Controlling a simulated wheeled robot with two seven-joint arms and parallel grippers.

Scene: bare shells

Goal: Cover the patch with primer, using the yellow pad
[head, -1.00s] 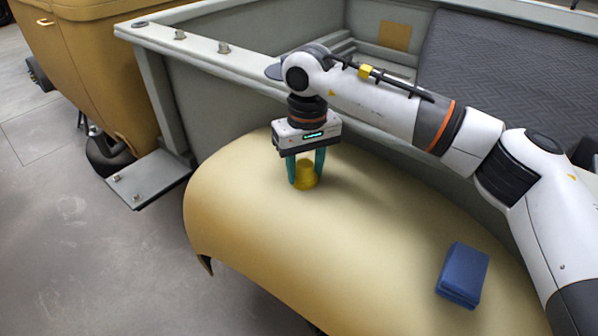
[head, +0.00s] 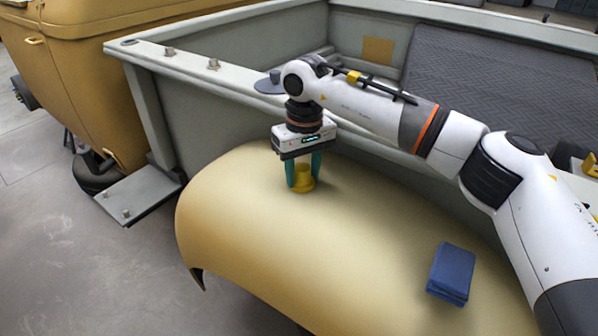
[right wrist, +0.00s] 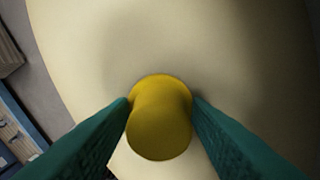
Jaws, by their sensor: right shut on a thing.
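The yellow pad (head: 303,178), with a round knob-like grip, is between the green fingers of my right gripper (head: 303,174). The right gripper is shut on it and points down at the tan curved shell (head: 235,225). The pad's base appears to meet the shell near its far edge, though contact is hard to confirm. In the right wrist view the pad (right wrist: 160,118) fills the gap between both fingertips, with the pale shell (right wrist: 220,50) behind it. The shell shows faint darker shading there; I cannot make out a clear patch boundary. My left gripper is not in view.
A blue block (head: 451,272) lies on the right part of the shell. Behind stands a grey open tub body (head: 225,125) with bolts on its rim and a dark quilted panel (head: 480,85). An ochre vehicle body (head: 85,75) is at the left. The floor at lower left is clear.

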